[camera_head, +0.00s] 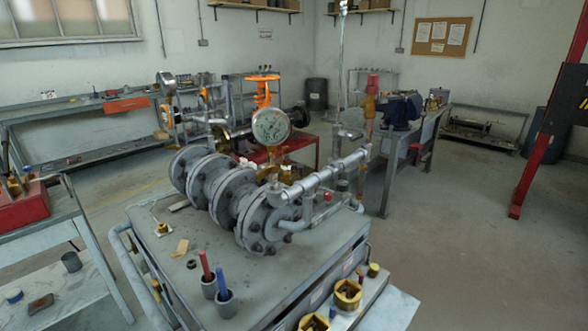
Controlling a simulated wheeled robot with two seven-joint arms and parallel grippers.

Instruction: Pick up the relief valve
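An upright brass-coloured fitting with a red cap, which looks like the relief valve (370,102), stands at the right end of the pipe assembly. It seems to sit on top of the pipe (330,174) there; the joint is too small to make out. The grey flanged valve body (265,222) sits on the cart to its lower left. A round pressure gauge (270,126) and an orange handwheel (263,78) rise above the body. Neither of my grippers shows in this view.
The grey cart top (180,285) carries cups holding a red (205,265) and a blue (222,281) stick. Brass fittings (348,293) lie at its front right. A workbench with a blue vise (400,110) stands behind right. A red post (545,125) rises at far right; open floor lies between.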

